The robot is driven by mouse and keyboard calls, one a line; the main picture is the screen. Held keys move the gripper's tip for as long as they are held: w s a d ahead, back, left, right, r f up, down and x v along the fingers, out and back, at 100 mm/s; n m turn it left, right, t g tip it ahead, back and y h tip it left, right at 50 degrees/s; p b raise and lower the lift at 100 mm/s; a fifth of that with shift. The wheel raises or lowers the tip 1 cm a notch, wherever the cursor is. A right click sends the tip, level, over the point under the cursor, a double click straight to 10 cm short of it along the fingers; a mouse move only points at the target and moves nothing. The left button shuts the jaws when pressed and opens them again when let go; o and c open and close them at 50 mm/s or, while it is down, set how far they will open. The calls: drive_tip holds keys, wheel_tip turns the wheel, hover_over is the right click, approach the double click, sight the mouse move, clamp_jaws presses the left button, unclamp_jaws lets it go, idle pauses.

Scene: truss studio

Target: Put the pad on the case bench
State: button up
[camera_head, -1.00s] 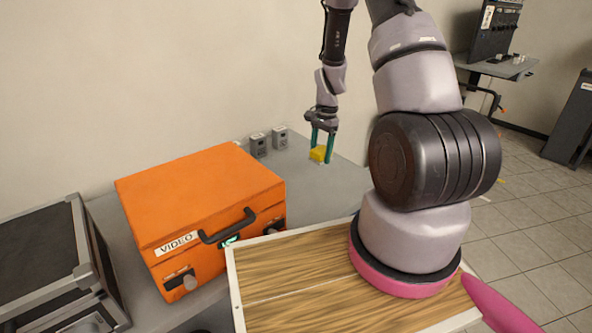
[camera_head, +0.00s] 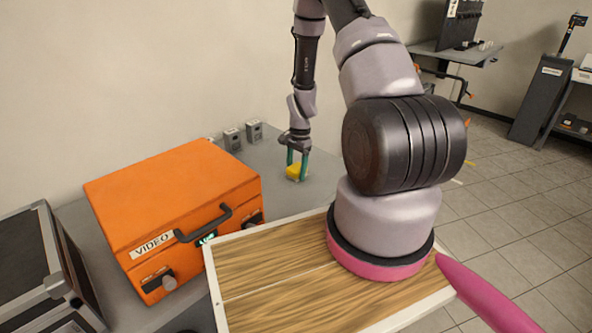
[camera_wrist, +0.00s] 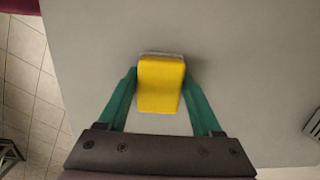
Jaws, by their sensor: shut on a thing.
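The pad is a small yellow block (camera_head: 294,172) with a pale layer along its far edge in the wrist view. My gripper (camera_wrist: 160,90) is shut on the pad, with a green finger on each side of it. In the head view, my gripper (camera_head: 297,168) holds it low over the grey bench top (camera_head: 318,180), near the back wall. I cannot tell whether the pad touches the surface. In the wrist view the plain grey surface (camera_wrist: 245,60) lies behind the pad.
An orange case marked VIDEO (camera_head: 170,205) stands on the bench at left. Two small grey boxes (camera_head: 243,135) stand near the wall. A dark case (camera_head: 40,270) is at the far left. A wood-topped board (camera_head: 270,275) lies in front. Bench room around the pad is clear.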

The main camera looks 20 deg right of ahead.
drive_tip(key=shift+f, duration=0.1)
drive_tip(key=o, duration=1.4)
drive_tip(key=shift+o, duration=0.2)
wheel_tip(320, 180, up, 13)
drive_tip(key=d, duration=0.1)
wheel_tip(320, 180, up, 9)
drive_tip(key=n+t, duration=0.1)
drive_tip(key=n, duration=0.1)
hover_over(299, 165)
drive_tip(key=a, duration=0.2)
drive_tip(key=s+a+r+n+t, duration=0.1)
drive_tip(key=s+a+r, duration=0.1)
drive_tip(key=r, duration=0.4)
drive_tip(key=s+a+r+n+t, duration=0.1)
drive_tip(key=s+r, duration=0.2)
drive_tip(key=r, duration=0.4)
drive_tip(key=s+a+r+n+t, duration=0.2)
drive_tip(key=s+r, duration=0.5)
drive_tip(key=s, duration=0.2)
drive_tip(key=s+a+r+n+t, duration=0.2)
drive_tip(key=s+r+n, duration=0.1)
drive_tip(key=s+r, duration=0.4)
drive_tip(key=shift+s+a+r+t+y, duration=0.2)
drive_tip(key=shift+s+a+t+y, duration=0.2)
drive_tip(key=shift+s, duration=0.55)
